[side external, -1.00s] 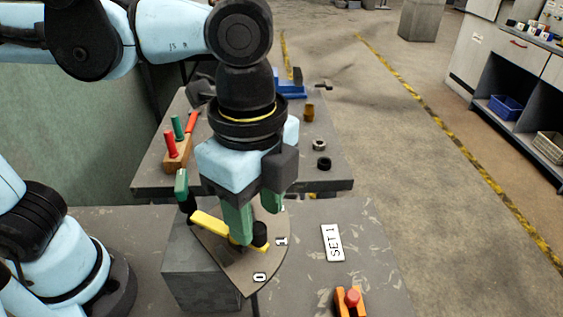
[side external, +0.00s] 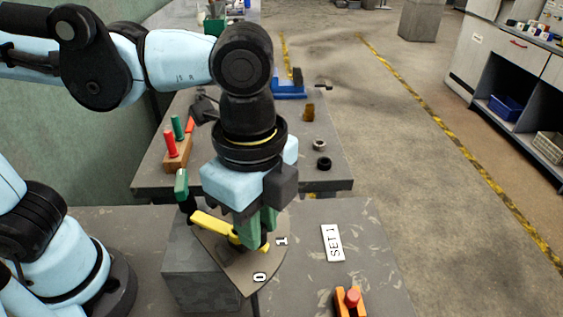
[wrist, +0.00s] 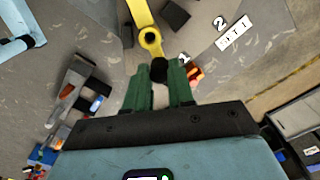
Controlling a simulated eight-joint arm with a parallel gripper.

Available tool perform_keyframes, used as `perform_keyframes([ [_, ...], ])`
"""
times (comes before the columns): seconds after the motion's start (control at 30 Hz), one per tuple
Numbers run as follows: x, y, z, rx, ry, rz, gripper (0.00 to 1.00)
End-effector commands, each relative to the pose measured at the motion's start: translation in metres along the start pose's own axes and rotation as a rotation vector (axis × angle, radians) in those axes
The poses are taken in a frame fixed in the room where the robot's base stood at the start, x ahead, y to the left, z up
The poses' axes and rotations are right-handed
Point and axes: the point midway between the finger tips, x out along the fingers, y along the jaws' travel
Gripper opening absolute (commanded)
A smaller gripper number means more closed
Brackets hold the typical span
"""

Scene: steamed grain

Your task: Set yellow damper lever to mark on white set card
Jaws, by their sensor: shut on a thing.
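The yellow damper lever (side external: 211,223) lies across a grey quadrant plate (side external: 236,275) on a grey block. The white set card (side external: 332,243) reads "SET 1" and lies flat to the right. My gripper (side external: 259,238) points down with green fingers shut on the lever's black knob (wrist: 158,69), which is mostly hidden in the side view. The wrist view shows the lever (wrist: 141,14) running up from the knob.
An orange holder with a red knob (side external: 352,297) stands at the front right. A wooden block with red and green handles (side external: 177,152) stands on the rear bench. Dark rings (side external: 324,163) lie there too.

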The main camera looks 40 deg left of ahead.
Motion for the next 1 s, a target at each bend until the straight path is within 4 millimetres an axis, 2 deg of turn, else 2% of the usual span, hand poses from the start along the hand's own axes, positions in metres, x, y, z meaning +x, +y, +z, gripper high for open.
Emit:
perform_keyframes([
  [0.23,0.000,-0.003,0.001,-0.027,-0.001,0.000,0.00],
  [0.5,0.000,-0.025,0.007,-0.250,-0.002,-0.002,0.00],
  [0.8,0.000,-0.026,0.008,-0.265,-0.003,-0.005,0.00],
  [0.83,0.000,-0.026,0.008,-0.265,-0.003,-0.005,0.26],
  [1.0,0.000,-0.026,0.008,-0.264,-0.002,-0.002,0.49],
])
